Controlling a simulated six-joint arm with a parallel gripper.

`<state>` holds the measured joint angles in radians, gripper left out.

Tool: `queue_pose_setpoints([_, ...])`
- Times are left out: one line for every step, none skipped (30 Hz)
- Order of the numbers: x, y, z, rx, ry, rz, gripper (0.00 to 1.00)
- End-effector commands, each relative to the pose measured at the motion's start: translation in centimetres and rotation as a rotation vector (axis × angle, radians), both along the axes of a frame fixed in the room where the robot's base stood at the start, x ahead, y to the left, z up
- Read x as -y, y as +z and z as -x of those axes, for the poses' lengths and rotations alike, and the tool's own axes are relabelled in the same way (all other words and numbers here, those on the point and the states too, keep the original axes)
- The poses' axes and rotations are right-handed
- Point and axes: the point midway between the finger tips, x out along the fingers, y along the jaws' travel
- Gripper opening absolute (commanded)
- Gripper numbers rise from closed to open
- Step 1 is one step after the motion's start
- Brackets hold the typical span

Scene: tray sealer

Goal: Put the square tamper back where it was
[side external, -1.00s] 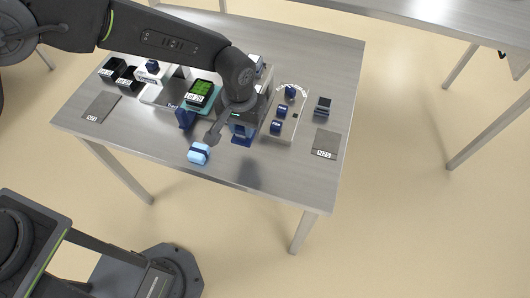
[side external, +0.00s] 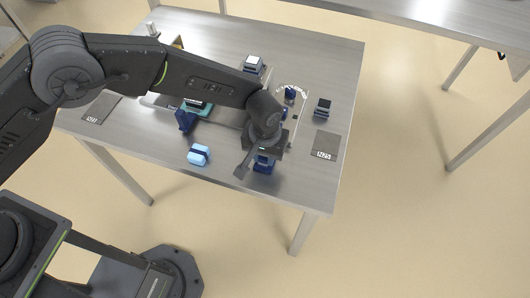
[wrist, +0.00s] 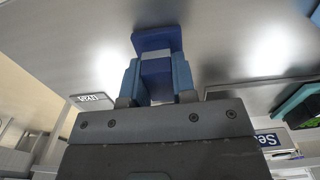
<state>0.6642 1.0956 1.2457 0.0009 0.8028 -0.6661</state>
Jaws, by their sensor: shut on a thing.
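My gripper (side external: 264,156) is shut on a dark blue tamper (side external: 264,166), held near the front of the steel table. In the wrist view the tamper (wrist: 156,75) sits between the blue-grey finger pads of my gripper (wrist: 157,85), and its flat square plate faces away from the gripper. A pale rack (side external: 303,112) lies behind and to the right of my gripper. A dark blue knob (side external: 290,92) stands at the rack's far end. My arm hides most of the rack's nearer part.
A grey mat (side external: 326,142) with a label lies right of my gripper. A small dark block (side external: 322,107) stands behind that mat. A light blue object (side external: 199,155) and a dark blue upright piece (side external: 186,121) are on the left. Another grey mat (side external: 102,104) lies at far left.

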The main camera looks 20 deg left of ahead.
Motion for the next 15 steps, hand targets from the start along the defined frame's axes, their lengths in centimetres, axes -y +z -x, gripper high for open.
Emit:
queue_pose_setpoints([0.0,-0.03,-0.01,0.0,0.0,0.0,0.0])
queue_pose_setpoints([0.0,-0.11,-0.01,0.0,0.0,0.0,0.0])
queue_pose_setpoints([-0.01,-0.24,0.0,0.0,0.0,0.0,0.0])
queue_pose_setpoints([-0.01,-0.33,0.0,0.0,0.0,0.0,0.0])
queue_pose_setpoints([-0.01,-0.29,-0.01,0.0,0.0,0.0,0.28])
queue_pose_setpoints([-0.01,-0.27,0.0,0.0,0.0,0.0,0.32])
queue_pose_setpoints([-0.01,-0.27,0.0,0.0,0.0,0.0,0.35])
queue_pose_setpoints([-0.01,-0.27,0.0,0.0,0.0,0.0,0.38])
queue_pose_setpoints([-0.01,-0.27,0.0,0.0,0.0,0.0,0.41])
queue_pose_setpoints([-0.01,-0.26,0.0,0.0,0.0,0.0,0.44])
queue_pose_setpoints([-0.01,-0.26,0.0,0.0,0.0,0.0,0.47])
queue_pose_setpoints([-0.01,-0.26,0.0,0.0,0.0,0.0,0.51])
queue_pose_setpoints([-0.01,-0.26,0.0,0.0,0.0,0.0,0.51])
queue_pose_setpoints([-0.01,-0.26,0.0,0.0,0.0,0.0,0.51])
queue_pose_setpoints([-0.01,-0.25,0.0,0.0,0.0,0.0,0.51])
